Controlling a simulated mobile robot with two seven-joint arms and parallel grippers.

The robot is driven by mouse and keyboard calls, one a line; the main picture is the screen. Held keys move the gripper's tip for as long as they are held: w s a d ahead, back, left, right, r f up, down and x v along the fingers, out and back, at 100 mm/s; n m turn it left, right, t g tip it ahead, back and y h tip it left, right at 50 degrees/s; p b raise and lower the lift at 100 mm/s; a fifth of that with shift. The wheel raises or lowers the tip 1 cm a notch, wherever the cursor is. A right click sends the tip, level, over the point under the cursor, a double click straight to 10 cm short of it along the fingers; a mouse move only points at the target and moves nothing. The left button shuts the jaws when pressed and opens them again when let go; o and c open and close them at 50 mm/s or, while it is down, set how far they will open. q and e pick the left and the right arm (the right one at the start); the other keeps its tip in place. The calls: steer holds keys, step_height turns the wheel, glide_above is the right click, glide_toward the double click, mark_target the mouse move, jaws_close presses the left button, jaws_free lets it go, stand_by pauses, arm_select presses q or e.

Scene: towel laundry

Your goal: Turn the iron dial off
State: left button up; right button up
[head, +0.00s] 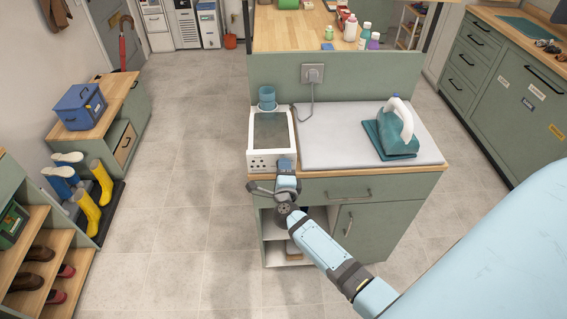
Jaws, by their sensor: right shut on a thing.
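A white unit (256,160) with a dark top window, a blue container on it and several small dark marks on its front stands at the counter's left end. My right gripper (286,168) is at the right end of that front, shut on a small part there, which I take to be the iron dial; the fingers hide it, and its setting cannot be read. The teal iron (396,138) with a white handle stands on the grey ironing pad (335,135), apart from the gripper. My left gripper is not in view.
A wall socket (312,73) with a plugged-in grey cord is on the panel behind the pad. The cabinet's drawer handle (348,193) is right of my wrist. An open shelf is below. Bottles (350,28) stand on the rear worktop.

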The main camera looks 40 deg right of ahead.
steer(key=shift+n+p, duration=0.45)
steer(key=shift+n, duration=0.25)
steer(key=o, duration=0.9)
steer(key=p+v, duration=0.2)
steer(key=v, duration=1)
steer(key=shift+a, duration=0.1)
